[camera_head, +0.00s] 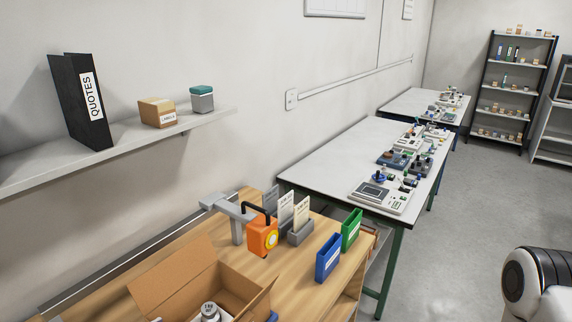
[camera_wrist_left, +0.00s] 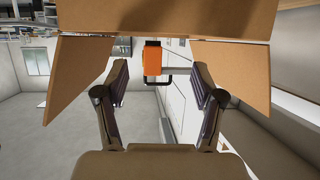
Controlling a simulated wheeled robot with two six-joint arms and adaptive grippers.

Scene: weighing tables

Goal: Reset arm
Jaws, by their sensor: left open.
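My left gripper (camera_wrist_left: 160,76) shows in the left wrist view with its two fingers spread apart and nothing between the pads. It does not show in the head view. Brown cardboard flaps (camera_wrist_left: 165,18) cross the top of that view. My right gripper is not in view; only a rounded white and black arm part shows at the head view's lower right.
An open cardboard box (camera_head: 172,278) with a metal weight (camera_head: 211,312) stands on the wooden table. Blue (camera_head: 328,257) and green (camera_head: 351,230) bins stand at its right. A wall shelf (camera_head: 130,137) holds a binder and small boxes.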

